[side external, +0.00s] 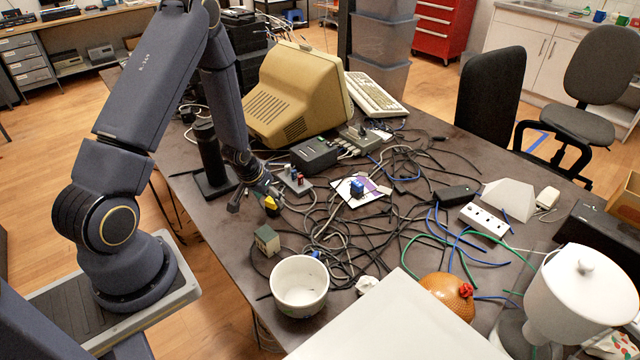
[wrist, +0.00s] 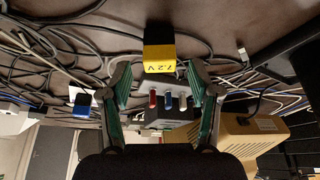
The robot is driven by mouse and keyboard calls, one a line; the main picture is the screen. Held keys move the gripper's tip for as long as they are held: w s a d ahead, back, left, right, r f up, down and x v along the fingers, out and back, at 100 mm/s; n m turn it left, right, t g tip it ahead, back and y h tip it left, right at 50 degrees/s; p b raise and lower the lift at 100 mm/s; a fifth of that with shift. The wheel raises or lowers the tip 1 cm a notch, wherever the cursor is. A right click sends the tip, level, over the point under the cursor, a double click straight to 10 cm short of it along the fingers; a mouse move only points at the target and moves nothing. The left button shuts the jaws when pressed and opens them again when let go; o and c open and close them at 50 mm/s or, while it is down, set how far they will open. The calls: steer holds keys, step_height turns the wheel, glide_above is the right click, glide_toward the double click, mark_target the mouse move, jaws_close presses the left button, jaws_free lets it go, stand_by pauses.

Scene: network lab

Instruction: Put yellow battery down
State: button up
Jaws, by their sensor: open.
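The yellow battery (side external: 271,203) is a small block with a black part, by my gripper (side external: 254,197) over the cable-strewn table in the side view. In the wrist view the yellow battery (wrist: 173,52) shows a "7.2 V" label and sits just beyond the fingertips of my gripper (wrist: 160,68). The two fingers are spread apart, one to each side, with no clear grip on the battery. Whether the battery's underside rests on the table or on cables is hard to tell.
Cables crowd the table (side external: 215,222). A white bowl (side external: 299,287), a small green-grey box (side external: 266,240) and a beige monitor (side external: 295,95) stand around.

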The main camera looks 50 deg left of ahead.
steer(key=s+d+r+m, duration=0.15)
steer(key=d+r, duration=0.35)
steer(key=r, duration=0.7)
steer(key=s+d+r+m, duration=0.1)
steer(key=s+d+r, duration=0.25)
steer(key=r, duration=0.95)
steer(key=s+d+r+m+t+h, duration=0.1)
steer(key=s+d+r+m, duration=0.1)
steer(key=s+d+r, duration=0.7)
steer(key=shift+s+d+h, duration=0.4)
steer(key=shift+s+d, duration=0.05)
steer(key=shift+d, duration=0.15)
